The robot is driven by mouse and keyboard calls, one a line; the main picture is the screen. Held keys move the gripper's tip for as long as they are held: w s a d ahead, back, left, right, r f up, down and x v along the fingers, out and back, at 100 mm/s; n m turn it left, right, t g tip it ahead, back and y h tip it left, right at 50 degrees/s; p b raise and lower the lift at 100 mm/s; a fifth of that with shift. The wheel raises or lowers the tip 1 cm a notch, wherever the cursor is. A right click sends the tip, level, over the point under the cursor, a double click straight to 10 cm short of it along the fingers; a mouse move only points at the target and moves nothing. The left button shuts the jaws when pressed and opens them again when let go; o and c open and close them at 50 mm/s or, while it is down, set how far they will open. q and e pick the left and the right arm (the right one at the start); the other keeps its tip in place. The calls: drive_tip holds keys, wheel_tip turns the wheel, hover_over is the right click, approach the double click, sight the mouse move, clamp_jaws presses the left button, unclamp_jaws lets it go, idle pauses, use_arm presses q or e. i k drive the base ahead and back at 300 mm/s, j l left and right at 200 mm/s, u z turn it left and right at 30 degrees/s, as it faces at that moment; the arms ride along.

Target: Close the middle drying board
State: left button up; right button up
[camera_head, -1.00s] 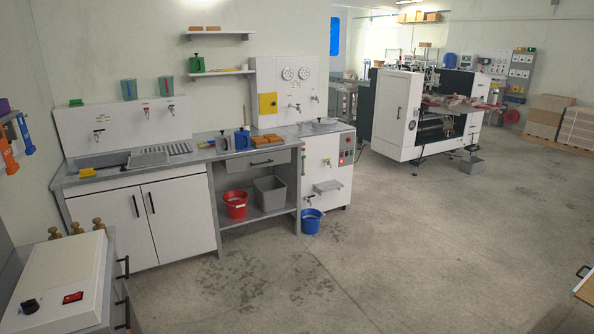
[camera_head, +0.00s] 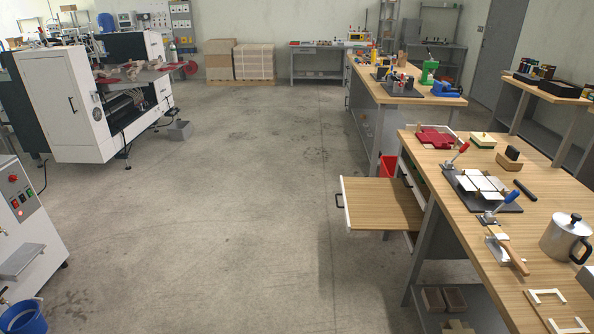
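A drying board (camera_head: 383,205) of light wood, with a white front edge and a dark handle (camera_head: 339,201), is pulled out to the left from the side of the near wooden workbench (camera_head: 455,190). It juts over the floor at a height below the bench top. Other pale fronts (camera_head: 409,172) show in the bench side just behind it, partly hidden. I cannot tell how many boards there are. Neither of my grippers is in view.
A wide concrete floor (camera_head: 240,200) lies clear left of the board. A white machine (camera_head: 62,105) stands at left, with a blue bucket (camera_head: 20,316) at bottom left. A red bin (camera_head: 387,165) is beyond the board. Tools and a metal pot (camera_head: 563,240) stand on the bench.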

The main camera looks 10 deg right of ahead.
sight(370, 203)
drive_tip(key=i+j+z, duration=0.9)
drive_tip(key=i, duration=0.35)
drive_tip(key=i+j+z, duration=0.15)
drive_tip(key=i, duration=0.35)
drive_tip(key=i+j+z, duration=0.1)
drive_tip(key=i, duration=0.35)
